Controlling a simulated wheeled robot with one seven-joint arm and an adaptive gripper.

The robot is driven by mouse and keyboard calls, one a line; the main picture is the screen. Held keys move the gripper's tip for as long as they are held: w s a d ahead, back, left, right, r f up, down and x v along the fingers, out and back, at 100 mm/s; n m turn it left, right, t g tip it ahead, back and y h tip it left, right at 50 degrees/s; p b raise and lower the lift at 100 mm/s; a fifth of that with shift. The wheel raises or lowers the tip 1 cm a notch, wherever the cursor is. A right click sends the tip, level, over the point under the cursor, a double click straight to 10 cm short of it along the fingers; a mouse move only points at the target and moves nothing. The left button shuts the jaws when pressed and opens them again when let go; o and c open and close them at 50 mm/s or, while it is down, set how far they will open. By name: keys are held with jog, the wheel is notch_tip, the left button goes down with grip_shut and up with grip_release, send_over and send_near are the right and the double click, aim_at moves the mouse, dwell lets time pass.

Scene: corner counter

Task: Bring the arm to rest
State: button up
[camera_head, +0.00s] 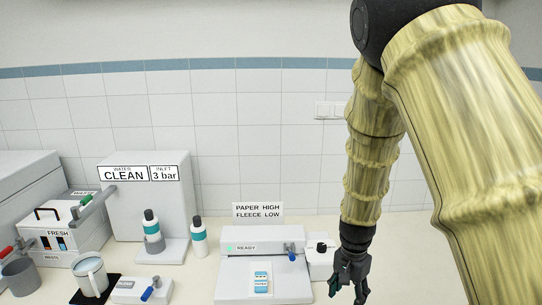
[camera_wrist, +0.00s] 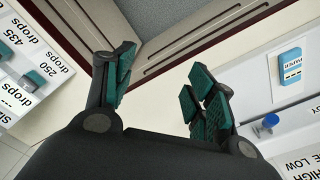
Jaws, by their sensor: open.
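My gripper (camera_head: 348,289) hangs at the end of my arm, above the right part of the counter in the head view. It points downward and stands apart from the white machine to its left. In the wrist view my gripper (camera_wrist: 160,88) shows its two green-padded fingers spread wide with nothing between them. Below the fingers lie the pale counter top and its front edge. My arm comes in from the upper right of the head view and hides the wall and counter behind it.
A white machine (camera_head: 236,285) marked READY has a blue-handled lever (camera_head: 291,255) and a blue-and-white paper packet (camera_head: 261,282). Two bottles (camera_head: 152,229) (camera_head: 198,238), a CLEAN water unit (camera_head: 128,210) and a white jug (camera_head: 90,276) stand left. Brown cabinet fronts (camera_wrist: 190,35) lie below the counter edge.

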jog(key=s+d+f+n+b, duration=0.2)
jog(key=s+f, duration=0.5)
jog(key=f, duration=0.5)
jog(key=s+d+f+n+b, duration=0.2)
jog(key=s+f, duration=0.5)
jog(key=f, duration=0.5)
jog(key=s+a+f+n+b, duration=0.1)
jog(key=s+f+n, duration=0.1)
jog(key=s+f, duration=0.5)
jog(key=s+a+f+n+b, duration=0.1)
jog(key=s+f, duration=0.6)
jog(key=s, duration=0.7)
jog(key=shift+s+n+b, duration=0.15)
jog(key=shift+n+b, duration=0.45)
jog(key=shift+n, duration=0.4)
